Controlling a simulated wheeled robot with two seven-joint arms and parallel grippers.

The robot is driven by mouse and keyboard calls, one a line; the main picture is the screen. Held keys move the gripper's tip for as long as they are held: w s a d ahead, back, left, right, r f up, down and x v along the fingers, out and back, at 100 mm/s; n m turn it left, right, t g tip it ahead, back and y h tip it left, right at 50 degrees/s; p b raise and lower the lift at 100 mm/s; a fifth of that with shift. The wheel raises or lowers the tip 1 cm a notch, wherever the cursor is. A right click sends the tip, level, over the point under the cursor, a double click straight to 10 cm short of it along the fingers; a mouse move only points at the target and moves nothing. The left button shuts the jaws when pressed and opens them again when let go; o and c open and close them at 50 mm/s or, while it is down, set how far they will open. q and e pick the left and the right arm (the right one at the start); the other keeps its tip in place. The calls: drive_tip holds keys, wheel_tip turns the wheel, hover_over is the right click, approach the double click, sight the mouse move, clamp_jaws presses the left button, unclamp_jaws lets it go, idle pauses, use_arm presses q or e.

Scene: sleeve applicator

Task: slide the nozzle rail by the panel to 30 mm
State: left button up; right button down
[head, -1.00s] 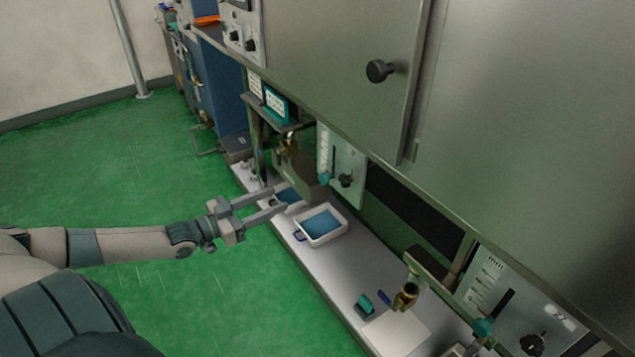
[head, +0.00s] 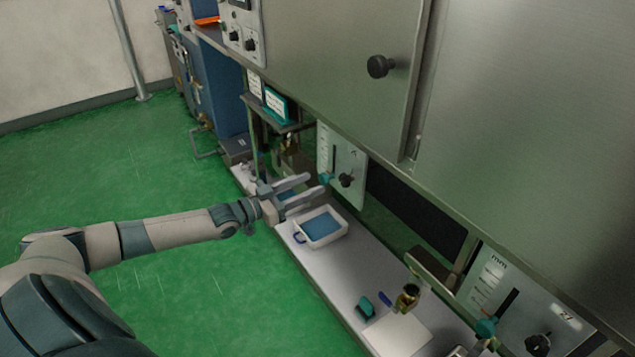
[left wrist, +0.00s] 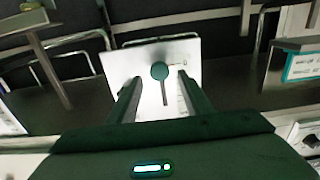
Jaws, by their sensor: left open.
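A pale panel (head: 353,160) with a scale, a slot and a black knob (head: 346,180) hangs under the cabinet. A teal slider knob (head: 326,178) sits low on its slot; the scale reading is too small to tell. My left gripper (head: 315,184) is open and empty, its fingertips close to the teal knob. In the left wrist view the teal knob (left wrist: 159,70) appears between the two fingertips, with a gap on both sides. A second scaled panel (head: 490,277) with its own teal knob (head: 486,327) is at lower right. A brass nozzle (head: 408,297) stands near it. My right gripper is not visible.
A white tray with blue contents (head: 343,222) stands on the bench just below my left gripper. A teal block (head: 365,306), a blue pen-like piece and a white sheet (head: 402,335) lie farther right. The cabinet (head: 330,60) overhangs the bench. Green floor is free at left.

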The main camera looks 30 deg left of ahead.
sight(321, 180)
use_arm(q)
drive_tip(key=shift+x, duration=1.85)
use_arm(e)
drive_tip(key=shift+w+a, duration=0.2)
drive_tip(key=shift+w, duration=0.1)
